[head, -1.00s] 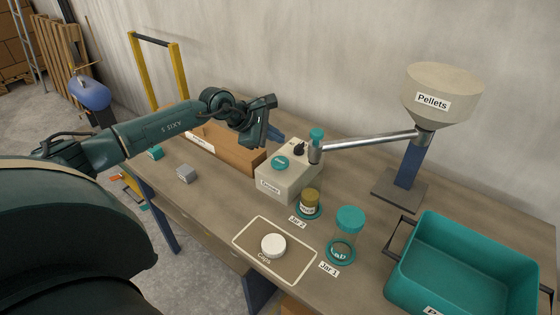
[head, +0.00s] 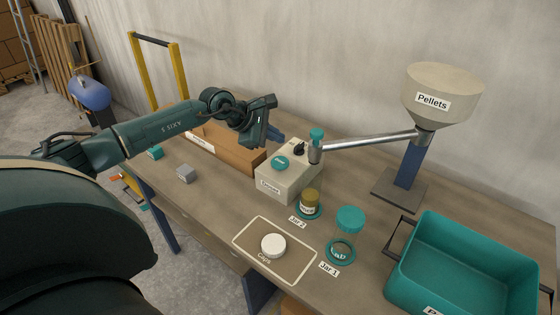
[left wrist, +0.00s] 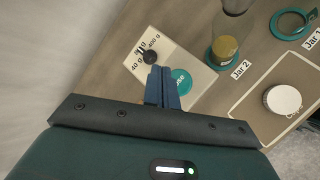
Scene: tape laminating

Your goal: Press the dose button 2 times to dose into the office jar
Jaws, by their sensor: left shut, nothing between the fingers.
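The dose box (head: 285,180) is pale with a round teal dose button (head: 281,162) on top, which also shows in the left wrist view (left wrist: 183,80). My left gripper (head: 276,136) is shut and empty, above the box's back edge in the head view. In the left wrist view its blue fingers (left wrist: 162,88) partly overlap the button; contact cannot be told. Jar 2 (head: 311,201) stands in a teal ring below the metal spout and has yellow-brown contents. The jars' small labels are hard to read. My right gripper is not in view.
A black knob (left wrist: 150,57) sits on the box between 40 g and 400 g marks. The metal spout arm (head: 370,142) runs to the Pellets hopper (head: 440,90). A white cap (head: 273,245) lies on the Caps mat (head: 247,240). A teal crate (head: 460,260) stands at right.

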